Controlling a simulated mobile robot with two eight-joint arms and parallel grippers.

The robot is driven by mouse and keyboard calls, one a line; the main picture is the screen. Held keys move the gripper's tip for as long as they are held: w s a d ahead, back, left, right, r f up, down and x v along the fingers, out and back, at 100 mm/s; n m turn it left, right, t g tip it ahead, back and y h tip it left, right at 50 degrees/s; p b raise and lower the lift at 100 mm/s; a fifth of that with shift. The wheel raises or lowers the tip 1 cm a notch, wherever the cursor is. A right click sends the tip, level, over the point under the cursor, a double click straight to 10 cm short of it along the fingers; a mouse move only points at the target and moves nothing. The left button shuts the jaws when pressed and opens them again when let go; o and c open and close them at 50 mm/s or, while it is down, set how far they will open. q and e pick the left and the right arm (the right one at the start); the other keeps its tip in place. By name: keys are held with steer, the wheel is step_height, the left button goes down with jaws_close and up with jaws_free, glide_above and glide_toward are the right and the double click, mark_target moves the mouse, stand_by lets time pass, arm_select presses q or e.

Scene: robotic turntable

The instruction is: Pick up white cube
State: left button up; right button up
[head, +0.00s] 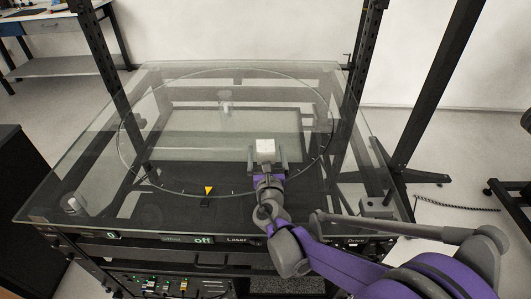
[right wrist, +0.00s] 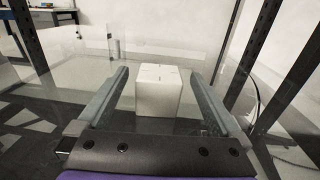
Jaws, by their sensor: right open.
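The white cube (head: 265,146) sits on the glass turntable top, near the front right part of the circle. In the right wrist view the white cube (right wrist: 159,91) stands between the two fingers, with a gap on each side. My right gripper (head: 267,156) is open around it, and it also shows open in the right wrist view (right wrist: 160,95). The fingers do not touch the cube as far as I can see. My left gripper is not in view.
The glass top (head: 75,160) is mostly clear. A yellow triangular marker (head: 208,190) is at the front of the circle. Black upright posts (head: 361,75) stand at the frame's sides. A small clear cylinder (head: 225,98) is at the back.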

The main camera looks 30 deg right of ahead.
mark_target(265, 140)
steer(key=x, duration=0.3)
steer(key=shift+w+d+f, duration=0.15)
steer(key=shift+w, duration=0.15)
steer(key=c, duration=1.5)
